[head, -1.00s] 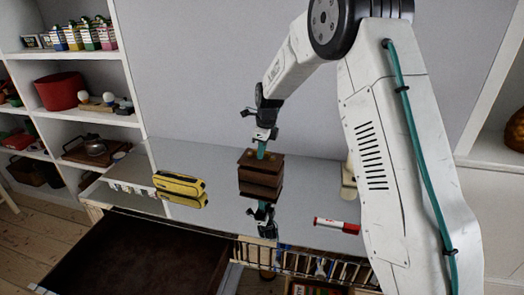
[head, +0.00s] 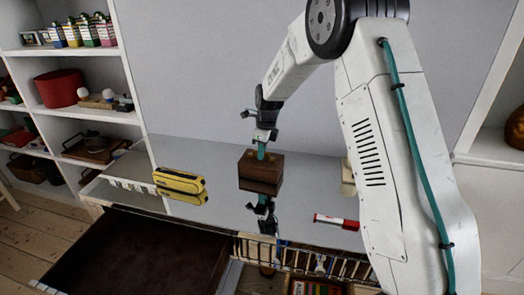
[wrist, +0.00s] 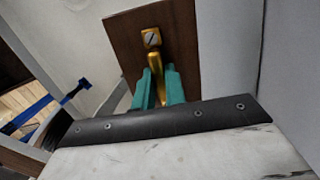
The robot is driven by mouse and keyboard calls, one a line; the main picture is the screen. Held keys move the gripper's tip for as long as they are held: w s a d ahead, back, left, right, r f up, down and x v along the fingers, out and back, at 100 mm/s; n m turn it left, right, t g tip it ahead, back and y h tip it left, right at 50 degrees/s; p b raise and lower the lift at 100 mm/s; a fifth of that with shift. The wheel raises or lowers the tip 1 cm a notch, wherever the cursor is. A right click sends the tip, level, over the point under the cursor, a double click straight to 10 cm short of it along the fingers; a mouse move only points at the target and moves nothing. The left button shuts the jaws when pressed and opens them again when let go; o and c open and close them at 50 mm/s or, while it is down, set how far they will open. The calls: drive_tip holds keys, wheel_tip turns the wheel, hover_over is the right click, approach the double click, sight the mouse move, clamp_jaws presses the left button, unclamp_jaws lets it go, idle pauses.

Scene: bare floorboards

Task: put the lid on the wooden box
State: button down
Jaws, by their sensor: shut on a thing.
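My gripper (head: 262,152) is shut on the brass handle of the dark brown wooden lid (head: 273,160). In the wrist view, the teal fingers (wrist: 158,88) close around this handle, and the lid (wrist: 182,32) shows as a flat brown panel. The brown wooden box (head: 260,172) is directly below the lid on the glossy top. Lid and box look like one block with no clear gap. I cannot tell whether the lid is fully seated. The box's inside is hidden.
A yellow case (head: 180,182) lies left of the box, and a red-and-white marker (head: 335,222) lies to the right. The glossy top (head: 215,160) mirrors things. An open dark drawer (head: 140,255) juts out below. Shelves (head: 85,115) stand at left.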

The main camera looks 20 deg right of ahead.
drive_tip(key=c, duration=1.4)
unclamp_jaws()
drive_tip(key=shift+o, duration=0.2)
drive_tip(key=shift+r, duration=3.55)
